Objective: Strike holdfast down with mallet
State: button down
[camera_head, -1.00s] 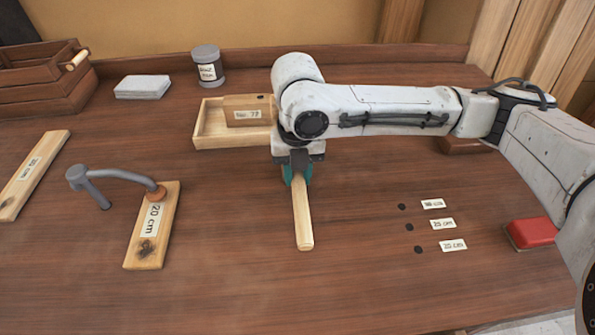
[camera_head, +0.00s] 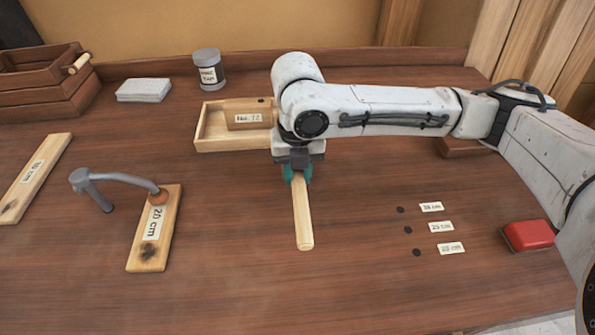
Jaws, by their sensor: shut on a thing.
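The grey holdfast (camera_head: 116,179) stands on the bench at the left, its shaft down at the bench top. Its curved arm reaches right and its brown pad end is over the far end of a board labelled 20 cm (camera_head: 149,252); I cannot tell whether it presses on it. My gripper (camera_head: 298,172) points down at mid-bench, shut on a pale wooden handle, which I take as the mallet (camera_head: 303,220). The handle lies toward the front, to the right of the holdfast and apart from it. The mallet's head is not clearly seen; my arm hides that area.
A wooden tray (camera_head: 204,130) with a labelled brown block (camera_head: 243,112) is behind my gripper. Another board (camera_head: 30,180) lies far left, below a wooden crate (camera_head: 35,90). A red block (camera_head: 527,235) and several labelled holes (camera_head: 408,230) are right. Bench between board and handle is clear.

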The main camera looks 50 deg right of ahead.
jog(key=shift+r, duration=0.1)
notch_tip(320, 180, up, 8)
jog(key=p, duration=0.6)
jog(key=shift+p, duration=0.4)
jog(key=c, duration=1.5)
grip_release()
grip_shut()
